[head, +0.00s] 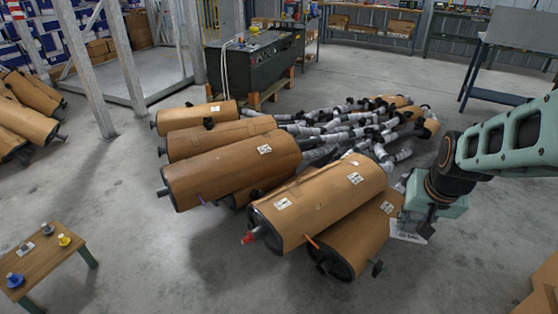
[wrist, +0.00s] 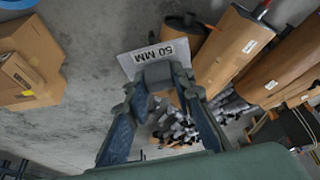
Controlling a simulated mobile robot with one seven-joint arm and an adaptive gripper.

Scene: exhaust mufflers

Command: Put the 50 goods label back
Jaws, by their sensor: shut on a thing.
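The 50 goods label is a white plate (wrist: 131,66) reading "50 MM", upside down in the wrist view. It also shows in the head view as a white plate (head: 407,237) low beside the nearest muffler. My gripper (wrist: 163,75) is shut on the label's edge, and the fingers hide part of it. In the head view my gripper (head: 426,226) is right of the muffler pile, with the label under its tip. I cannot tell how high the label is above the floor.
Brown-wrapped mufflers (head: 325,203) lie piled left of my gripper, with wrapped pipes (head: 345,130) behind. A small wooden table (head: 48,262) with caps stands at the front left. Cardboard boxes (wrist: 28,60) stand at the left in the wrist view. Grey floor between is clear.

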